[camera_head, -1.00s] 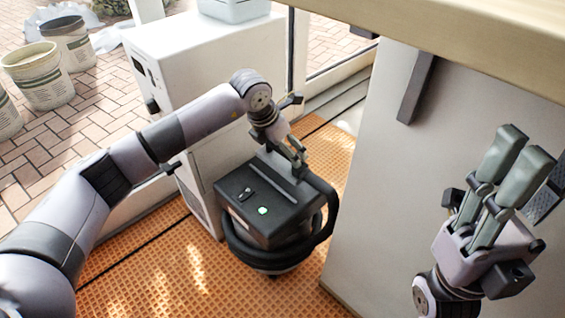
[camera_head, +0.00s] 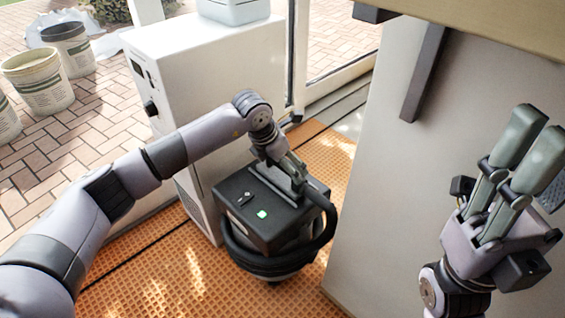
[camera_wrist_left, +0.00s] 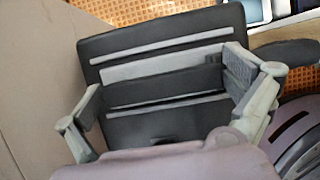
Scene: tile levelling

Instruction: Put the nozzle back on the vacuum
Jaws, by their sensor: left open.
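The vacuum (camera_head: 244,222) is a black, boxy canister with a lit green button on top and a thick black hose (camera_head: 326,222) around it. It stands upright on the orange floor. My left gripper (camera_head: 289,176) points down at its top. In the left wrist view, the open fingers (camera_wrist_left: 165,95) stand on either side of a raised dark bar (camera_wrist_left: 165,85) on a dark surface with light strips. I cannot tell whether this bar is the nozzle or a handle, or whether the fingers touch it. No separate nozzle is clear. My right gripper (camera_head: 533,148) points up at the right, empty.
A white cabinet (camera_head: 205,85) stands directly behind the vacuum. A pale panel (camera_head: 385,190) under a counter (camera_head: 490,25) closes off the right. Buckets (camera_head: 38,80) stand outside on the brick paving. Orange floor (camera_head: 190,285) is free in front of the vacuum.

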